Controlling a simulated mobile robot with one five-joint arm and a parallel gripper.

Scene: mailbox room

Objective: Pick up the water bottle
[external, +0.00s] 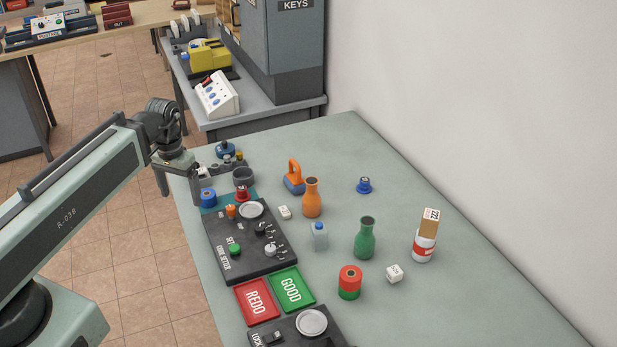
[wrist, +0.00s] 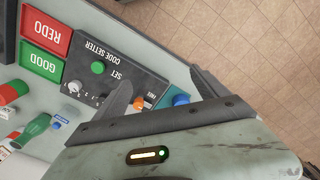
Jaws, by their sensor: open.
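The water bottle (external: 320,236) is a small, pale blue, see-through bottle. It stands upright on the grey-green table, between the black code setter panel and a green bottle. In the wrist view, a small bluish bottle (wrist: 60,122) at the left edge looks like the same one. My gripper (external: 216,182) is open and empty over the table's far left edge, by the far end of the code setter. It is well apart from the water bottle, up and left of it in the external view. In the wrist view its two fingers (wrist: 163,92) stand apart above the panel.
Near the water bottle stand an orange bottle (external: 312,198), a green bottle (external: 364,240), a red-and-green cylinder (external: 349,282) and a white die (external: 284,212). The code setter (external: 226,250) lies to its left. The table's right part is clear beyond the red-and-white can (external: 422,249).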

